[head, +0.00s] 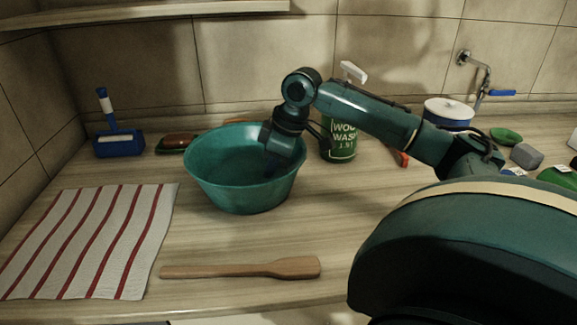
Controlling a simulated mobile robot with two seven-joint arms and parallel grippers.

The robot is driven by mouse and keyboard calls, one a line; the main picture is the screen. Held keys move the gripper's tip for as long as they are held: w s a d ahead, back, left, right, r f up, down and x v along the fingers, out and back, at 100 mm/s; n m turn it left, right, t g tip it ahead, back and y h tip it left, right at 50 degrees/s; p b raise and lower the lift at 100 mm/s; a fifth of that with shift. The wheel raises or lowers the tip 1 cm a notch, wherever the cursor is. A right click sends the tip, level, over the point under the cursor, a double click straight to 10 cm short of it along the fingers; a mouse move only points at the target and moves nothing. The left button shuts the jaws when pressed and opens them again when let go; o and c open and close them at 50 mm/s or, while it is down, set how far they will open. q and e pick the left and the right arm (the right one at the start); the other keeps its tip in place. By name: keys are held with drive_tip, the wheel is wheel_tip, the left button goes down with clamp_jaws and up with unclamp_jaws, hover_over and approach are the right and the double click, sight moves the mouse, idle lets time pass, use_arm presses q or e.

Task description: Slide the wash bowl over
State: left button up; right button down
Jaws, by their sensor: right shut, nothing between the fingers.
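The wash bowl (240,190) is a teal, wide-rimmed bowl standing upright on the wooden counter, left of the picture's middle. My right arm reaches in from the right, and my right gripper (279,168) points down over the right part of the bowl's opening. It is shut and holds nothing. Its fingertips are dark and hard to make out against the inside of the bowl, so I cannot tell whether they touch the wall. My left gripper is not in view.
A striped cloth (90,240) lies left of the bowl. A wooden spatula (240,269) lies in front. Behind stand a blue-and-white brush (117,140), a brown thing in a green dish (180,141) and a green wash bottle (339,140). A blue-white pot (448,112) stands right.

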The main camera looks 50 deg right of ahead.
sight(289, 172)
drive_tip(key=shift+s+d+f+b, duration=0.15)
drive_tip(key=shift+s+d+f, duration=0.15)
drive_tip(key=shift+s, duration=0.2)
drive_tip(key=shift+s+d+f+b, duration=0.15)
drive_tip(key=shift+s+d, duration=0.25)
drive_tip(key=shift+s, duration=0.1)
drive_tip(key=shift+s+d+r, duration=0.1)
drive_tip(key=shift+s+d, duration=0.25)
drive_tip(key=shift+s, duration=0.25)
